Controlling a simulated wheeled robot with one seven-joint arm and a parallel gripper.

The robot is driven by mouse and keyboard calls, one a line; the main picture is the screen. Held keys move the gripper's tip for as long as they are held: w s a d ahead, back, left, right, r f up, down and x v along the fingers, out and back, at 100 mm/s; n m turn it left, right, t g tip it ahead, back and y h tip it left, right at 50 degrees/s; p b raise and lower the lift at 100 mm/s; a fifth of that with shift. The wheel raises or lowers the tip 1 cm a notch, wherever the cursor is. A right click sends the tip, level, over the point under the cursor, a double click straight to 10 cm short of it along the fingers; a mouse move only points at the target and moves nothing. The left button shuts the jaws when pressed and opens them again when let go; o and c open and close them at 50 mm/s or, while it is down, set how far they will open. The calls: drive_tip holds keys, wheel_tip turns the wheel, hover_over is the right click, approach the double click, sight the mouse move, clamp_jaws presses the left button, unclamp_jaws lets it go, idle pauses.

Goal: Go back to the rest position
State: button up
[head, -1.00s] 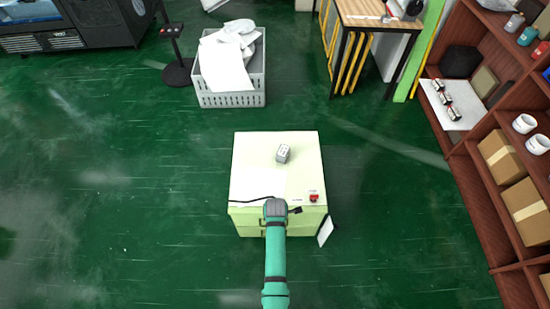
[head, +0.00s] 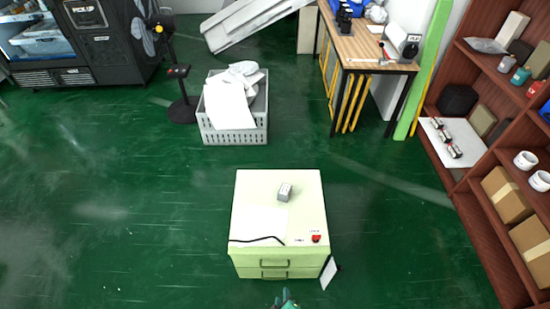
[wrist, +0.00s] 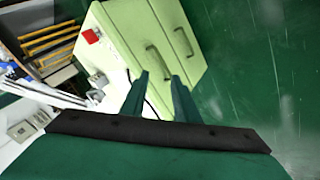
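My gripper (head: 287,297) shows only as its teal tip at the bottom edge of the head view, in front of the pale green cabinet. In the wrist view my gripper (wrist: 160,88) has two teal fingers with a gap between them and nothing held. The cabinet (head: 262,205) stands on the floor with its drawers shut; it also shows in the wrist view (wrist: 140,30). A small grey box (head: 285,192) sits on the cabinet top, apart from my gripper.
A red button (head: 316,239) and a black cable (head: 257,241) are on the cabinet top. A grey crate (head: 235,138) of white sheets stands behind. A wooden shelf (head: 480,188) is at the right, a workbench (head: 368,50) at the back. The green floor (head: 110,210) at left is clear.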

drive_tip(key=s+a+r+m+t, duration=0.1)
drive_tip(key=s+r, duration=0.4)
drive_tip(key=r, duration=0.5)
drive_tip(key=s+r+m+t, duration=0.4)
drive_tip(key=r+m, duration=0.2)
drive_tip(key=r, duration=0.4)
drive_tip(key=s+a+r+m+t, duration=0.1)
drive_tip(key=s+r, duration=0.4)
drive_tip(key=r, duration=0.6)
drive_tip(key=shift+s+a+m+t, duration=0.35)
drive_tip(key=shift+m+t, duration=0.35)
drive_tip(key=shift+m, duration=0.5)
